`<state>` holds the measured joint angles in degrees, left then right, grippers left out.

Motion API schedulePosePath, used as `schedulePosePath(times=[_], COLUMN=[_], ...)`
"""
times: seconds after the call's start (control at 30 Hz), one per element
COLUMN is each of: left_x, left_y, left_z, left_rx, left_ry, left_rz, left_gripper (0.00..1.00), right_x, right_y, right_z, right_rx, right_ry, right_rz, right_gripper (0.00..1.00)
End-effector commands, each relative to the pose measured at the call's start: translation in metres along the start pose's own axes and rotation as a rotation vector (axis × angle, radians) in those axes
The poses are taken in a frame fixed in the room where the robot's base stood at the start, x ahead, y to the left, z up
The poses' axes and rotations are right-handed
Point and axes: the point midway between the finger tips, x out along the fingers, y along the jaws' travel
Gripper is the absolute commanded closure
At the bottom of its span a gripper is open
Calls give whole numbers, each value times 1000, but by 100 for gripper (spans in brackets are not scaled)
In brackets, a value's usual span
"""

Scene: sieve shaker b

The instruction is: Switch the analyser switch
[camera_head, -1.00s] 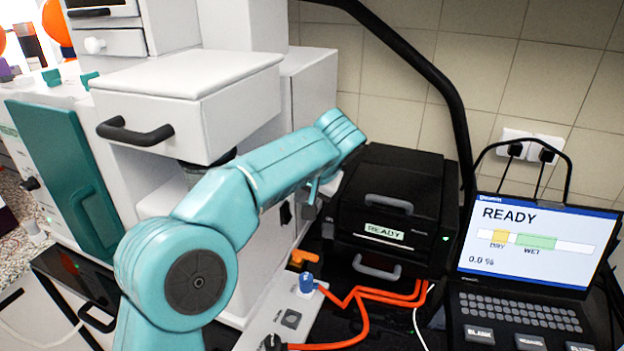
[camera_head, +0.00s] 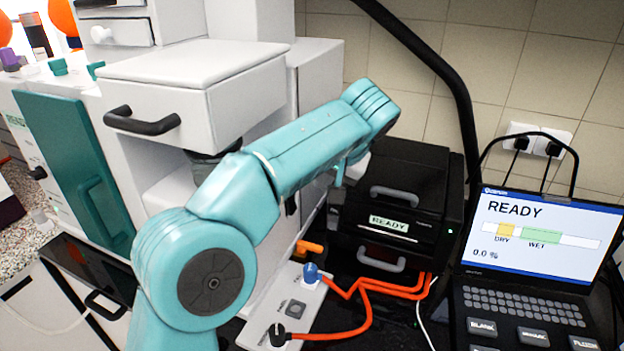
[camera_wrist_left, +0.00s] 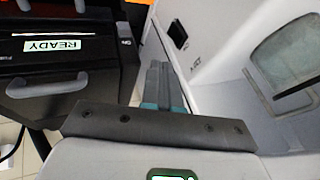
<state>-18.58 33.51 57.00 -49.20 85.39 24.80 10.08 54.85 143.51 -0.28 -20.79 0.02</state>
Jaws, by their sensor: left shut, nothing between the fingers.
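A small black switch (camera_wrist_left: 178,35) sits on the side wall of a white machine in the left wrist view, with small unreadable lettering beside it. In the head view, a dark patch (camera_head: 291,204) shows on the side of the white machine (camera_head: 200,85), partly behind my arm. I cannot tell for sure that this is the analyser switch. My left gripper (camera_wrist_left: 157,80) is shut and empty, its fingers beside the white wall, below and left of the switch in the wrist view. In the head view, the left gripper (camera_head: 340,172) is mostly hidden by its own wrist. My right gripper is out of view.
A black unit (camera_head: 405,190) labelled READY stands right of my wrist. A laptop (camera_head: 540,235) showing READY is at the right. A white socket strip (camera_head: 285,325) with a grey button (camera_head: 292,309), plugs and orange cables (camera_head: 350,325) lies in front. A teal door (camera_head: 75,155) is at left.

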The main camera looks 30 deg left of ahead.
Motion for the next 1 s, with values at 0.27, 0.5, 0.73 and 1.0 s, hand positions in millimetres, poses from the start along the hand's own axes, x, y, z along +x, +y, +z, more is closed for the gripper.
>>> schedulePosePath(times=[0.27,0.5,0.73,1.0], left_x=[15,26,71,121], left_y=[10,10,10,2], left_z=[1,1,2,2], left_rx=[-8,-7,-8,-10], left_ry=[-2,-5,-7,-5], left_rz=[15,13,14,13], left_gripper=[100,100,100,100], right_x=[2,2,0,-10], right_y=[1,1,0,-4], right_z=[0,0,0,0], right_rx=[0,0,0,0], right_ry=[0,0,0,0], right_rz=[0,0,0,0], right_gripper=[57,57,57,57])
